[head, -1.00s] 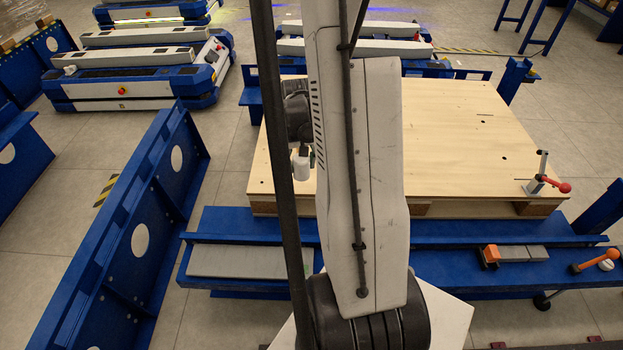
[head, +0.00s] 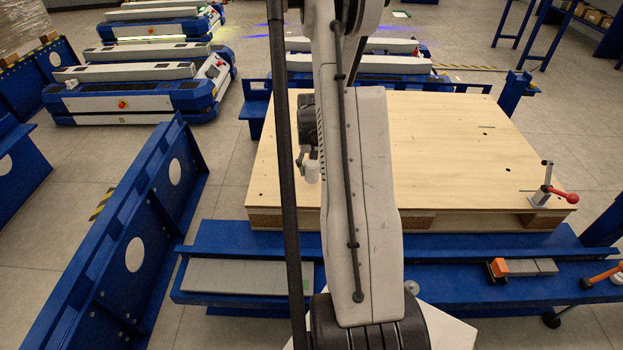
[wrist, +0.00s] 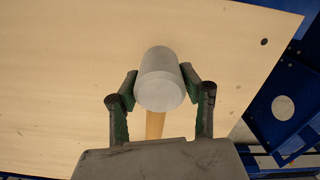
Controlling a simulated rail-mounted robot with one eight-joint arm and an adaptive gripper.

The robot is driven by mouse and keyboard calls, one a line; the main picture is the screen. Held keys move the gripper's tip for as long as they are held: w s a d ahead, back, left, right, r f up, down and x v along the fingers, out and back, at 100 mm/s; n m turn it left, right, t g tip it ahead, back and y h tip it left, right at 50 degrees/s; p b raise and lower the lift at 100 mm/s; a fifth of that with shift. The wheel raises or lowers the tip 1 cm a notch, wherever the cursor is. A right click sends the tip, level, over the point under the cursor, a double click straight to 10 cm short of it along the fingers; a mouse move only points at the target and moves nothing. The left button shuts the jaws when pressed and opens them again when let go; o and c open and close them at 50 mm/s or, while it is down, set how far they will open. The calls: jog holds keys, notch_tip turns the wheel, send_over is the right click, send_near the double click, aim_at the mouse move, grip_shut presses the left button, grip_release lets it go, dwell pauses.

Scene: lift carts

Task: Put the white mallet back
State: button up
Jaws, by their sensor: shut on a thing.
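The white mallet shows in the wrist view as a pale grey-white cylindrical head (wrist: 160,80) with a light wooden handle below it, partly hidden by my gripper's body. My gripper (wrist: 159,84) has its two green-padded fingers on either side of the mallet, shut on it. In the head view, a small white piece, apparently the mallet head (head: 312,172), hangs below my dark gripper (head: 306,155), over the left part of the wooden board (head: 450,150). My arm hides part of this area.
A blue bench (head: 440,268) runs in front of the board, with a grey slab (head: 248,276) at left and an orange-and-grey piece (head: 520,267) at right. A red-handled clamp (head: 548,190) stands on the board's right corner. A blue beam (head: 140,230) stands at left.

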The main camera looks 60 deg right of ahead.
jog(key=shift+f+b, duration=0.75)
jog(key=shift+f, duration=1.25)
jog(key=shift+f, duration=0.25)
jog(key=o, duration=1.5)
jog(key=shift+r, duration=0.1)
jog(key=shift+c, duration=0.2)
